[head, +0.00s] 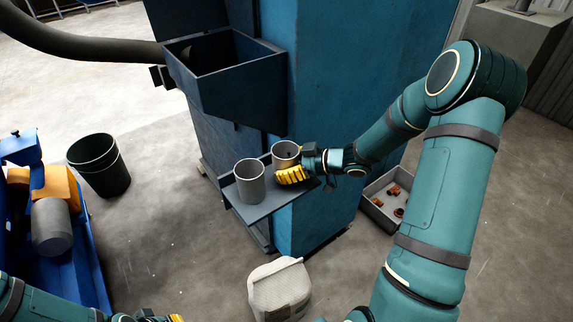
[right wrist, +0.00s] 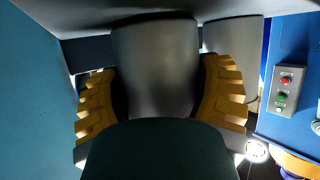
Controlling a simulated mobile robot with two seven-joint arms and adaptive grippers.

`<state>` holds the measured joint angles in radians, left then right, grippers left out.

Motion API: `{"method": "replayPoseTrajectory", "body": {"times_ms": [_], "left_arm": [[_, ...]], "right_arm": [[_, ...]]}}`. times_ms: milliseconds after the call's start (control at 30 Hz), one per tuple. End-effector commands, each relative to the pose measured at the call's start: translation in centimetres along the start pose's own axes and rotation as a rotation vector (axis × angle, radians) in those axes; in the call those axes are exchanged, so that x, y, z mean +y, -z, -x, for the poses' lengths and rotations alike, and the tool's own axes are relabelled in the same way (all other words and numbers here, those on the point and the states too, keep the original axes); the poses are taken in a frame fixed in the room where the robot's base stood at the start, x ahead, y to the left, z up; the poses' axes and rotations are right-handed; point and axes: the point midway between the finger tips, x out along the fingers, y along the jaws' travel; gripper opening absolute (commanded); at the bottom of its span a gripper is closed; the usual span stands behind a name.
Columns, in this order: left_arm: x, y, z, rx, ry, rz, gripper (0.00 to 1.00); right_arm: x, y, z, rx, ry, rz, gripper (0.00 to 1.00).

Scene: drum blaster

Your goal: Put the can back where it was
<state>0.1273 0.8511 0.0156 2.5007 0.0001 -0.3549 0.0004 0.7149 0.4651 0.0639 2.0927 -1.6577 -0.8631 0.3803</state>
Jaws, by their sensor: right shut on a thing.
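A grey metal can (head: 285,149) stands over the right part of a small dark shelf (head: 276,203) on the blue machine. My right gripper (head: 291,175), with yellow ribbed fingers, is shut on this can from the right. In the right wrist view the can (right wrist: 157,60) sits upright between both fingers. Whether its base touches the shelf is hidden. A second grey can (head: 249,184) stands on the shelf to its left; it also shows behind in the right wrist view (right wrist: 236,50). My left gripper (head: 158,318) only peeks in at the bottom edge.
An open dark hopper (head: 228,88) is above the shelf. A control box (right wrist: 287,88) with buttons shows in the right wrist view. A black bin (head: 98,166), a white container (head: 279,288) and a grey tray of small parts (head: 378,215) stand on the floor.

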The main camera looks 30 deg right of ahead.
Motion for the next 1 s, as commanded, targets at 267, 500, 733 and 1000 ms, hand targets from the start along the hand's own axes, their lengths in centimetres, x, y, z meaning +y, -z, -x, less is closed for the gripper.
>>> {"method": "replayPoseTrajectory", "body": {"times_ms": [267,500,733,1000], "left_arm": [[0.0,0.0,-0.1,0.0,0.0,0.0,0.0],[0.0,0.0,0.1,0.0,0.0,0.0,0.0],[0.4,-0.1,1.0,-0.004,0.0,0.001,0.0],[0.8,-0.2,2.3,-0.011,-0.001,0.002,0.0]], "right_arm": [[0.0,-0.2,-0.1,0.0,0.0,0.0,1.0],[0.0,0.1,0.1,0.0,0.0,0.0,1.0],[0.1,0.3,3.4,-0.002,-0.004,0.0,1.0],[0.1,0.3,8.9,-0.001,-0.003,-0.001,1.0]]}}
